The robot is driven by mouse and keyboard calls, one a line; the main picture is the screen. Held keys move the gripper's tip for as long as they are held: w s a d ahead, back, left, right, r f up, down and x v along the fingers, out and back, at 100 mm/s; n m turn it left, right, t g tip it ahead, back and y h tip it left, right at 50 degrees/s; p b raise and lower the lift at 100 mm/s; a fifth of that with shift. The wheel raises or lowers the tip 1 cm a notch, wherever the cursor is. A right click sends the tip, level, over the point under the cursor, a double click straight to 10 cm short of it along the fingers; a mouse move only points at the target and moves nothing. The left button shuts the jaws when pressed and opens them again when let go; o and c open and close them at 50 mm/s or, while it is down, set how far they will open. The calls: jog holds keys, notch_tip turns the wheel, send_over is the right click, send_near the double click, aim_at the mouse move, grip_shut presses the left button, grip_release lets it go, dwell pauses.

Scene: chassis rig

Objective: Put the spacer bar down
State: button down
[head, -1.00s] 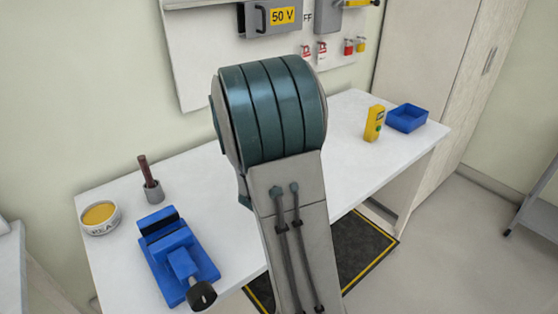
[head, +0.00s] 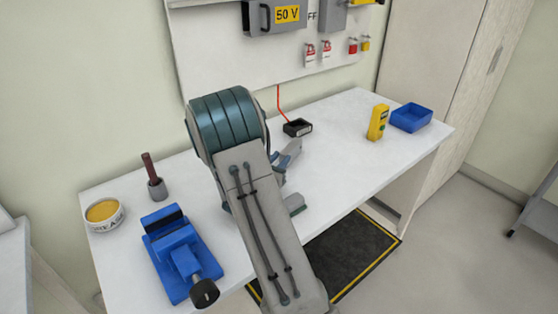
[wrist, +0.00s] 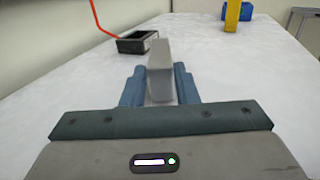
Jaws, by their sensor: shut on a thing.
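The spacer bar is a plain grey block (wrist: 160,72) in the middle of the wrist view. My gripper (wrist: 160,88) is shut on it, with one blue finger on each side. The bar stands out beyond the fingers, over or on the white bench top; I cannot tell whether it touches the surface. In the head view my gripper (head: 287,156) is low over the middle of the bench, partly hidden by my arm, and the bar is hard to make out there.
On the white bench (head: 345,145), a black open-topped box (head: 298,128) with a red cord lies just beyond my gripper. A yellow device (head: 377,122) and blue tray (head: 410,117) stand right.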

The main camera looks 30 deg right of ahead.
jog(key=shift+f, duration=0.15)
jog(key=c, duration=1.1)
grip_release()
jog(key=shift+s+a+r, duration=0.1)
jog(key=shift+r, duration=0.15)
jog(key=v, duration=0.7)
jog(key=shift+a+f+b, duration=0.1)
jog(key=shift+a+b, duration=0.1)
jog(key=shift+b, duration=0.15)
jog(key=shift+s, duration=0.1)
jog(key=shift+d, duration=0.1)
